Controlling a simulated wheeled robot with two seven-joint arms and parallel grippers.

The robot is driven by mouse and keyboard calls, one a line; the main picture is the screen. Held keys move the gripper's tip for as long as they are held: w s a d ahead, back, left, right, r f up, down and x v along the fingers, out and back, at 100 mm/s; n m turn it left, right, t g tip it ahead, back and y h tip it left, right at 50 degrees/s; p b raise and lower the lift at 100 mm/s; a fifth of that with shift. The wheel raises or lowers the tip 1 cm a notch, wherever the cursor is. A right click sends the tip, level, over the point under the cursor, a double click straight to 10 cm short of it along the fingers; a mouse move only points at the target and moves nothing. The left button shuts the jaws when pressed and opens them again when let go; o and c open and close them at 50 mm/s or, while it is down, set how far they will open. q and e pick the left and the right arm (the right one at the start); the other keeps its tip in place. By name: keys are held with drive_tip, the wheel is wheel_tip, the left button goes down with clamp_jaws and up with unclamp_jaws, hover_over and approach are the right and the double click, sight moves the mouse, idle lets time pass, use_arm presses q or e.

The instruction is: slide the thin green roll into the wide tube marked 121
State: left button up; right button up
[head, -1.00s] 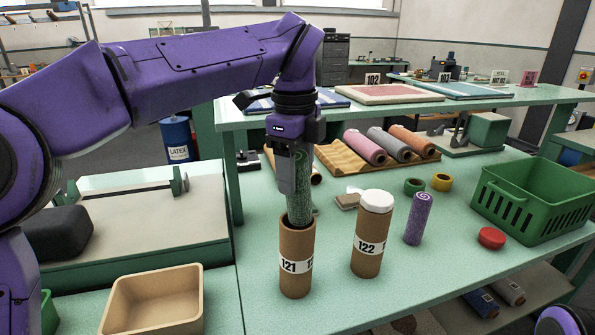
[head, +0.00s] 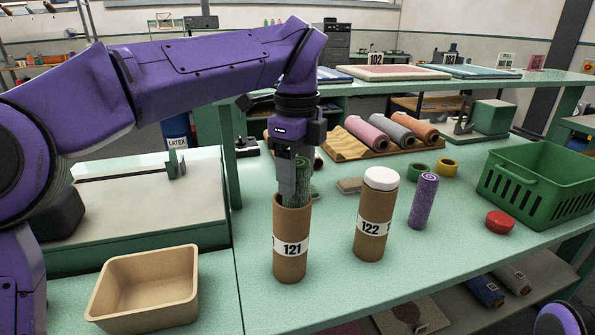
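The thin green roll (head: 303,176) stands upright with its lower part inside the wide brown tube marked 121 (head: 291,264). Its upper part shows above the rim, partly hidden by my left gripper (head: 286,190). That gripper points down at the tube's mouth, its fingertips about level with the rim, and looks shut on the green roll. The far finger is hidden. The tube stands upright on the green table. How deep the roll sits inside cannot be seen. My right gripper is out of view.
Tube 122 (head: 370,238), white-capped, stands to the right, then a purple roll (head: 423,202), a red lid (head: 499,223) and a green crate (head: 491,180). A tan bin (head: 150,319) is front left. Several rolls (head: 388,134) lie behind. The table's front middle is clear.

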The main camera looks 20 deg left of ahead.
use_arm(q)
drive_tip(key=shift+o, duration=1)
wheel_tip(320, 180, up, 11)
drive_tip(key=p, duration=0.3)
drive_tip(key=shift+f+p, duration=0.2)
drive_tip(key=shift+p, duration=0.15)
drive_tip(key=shift+f, duration=0.1)
